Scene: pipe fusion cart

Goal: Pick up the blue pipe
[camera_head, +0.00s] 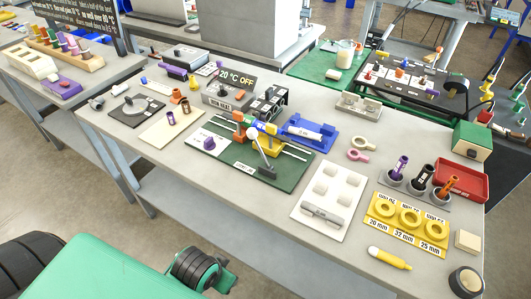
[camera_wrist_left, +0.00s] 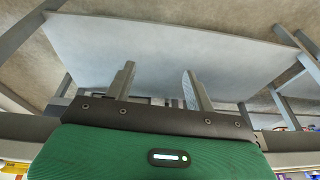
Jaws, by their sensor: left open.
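A short blue cylindrical piece (camera_head: 265,127), which looks like the blue pipe, lies along the green fusion machine bed (camera_head: 285,178) at the middle of the workbench, among yellow and orange clamps. The machine's parts partly hide it, so I cannot tell its full length. My left gripper shows in the left wrist view (camera_wrist_left: 158,80) with its two fingers spread and nothing between them. Part of my left arm is at the lower left of the head view, below and in front of the bench; the fingertips are not visible there. My right gripper is not in view.
A blue stand (camera_head: 318,139) with a white cylinder is right of the machine. A white pad tray (camera_head: 331,194), yellow ring holder (camera_head: 400,236) and red tray (camera_head: 462,178) lie farther right. The grey workbench (camera_head: 250,208) has a bare front strip.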

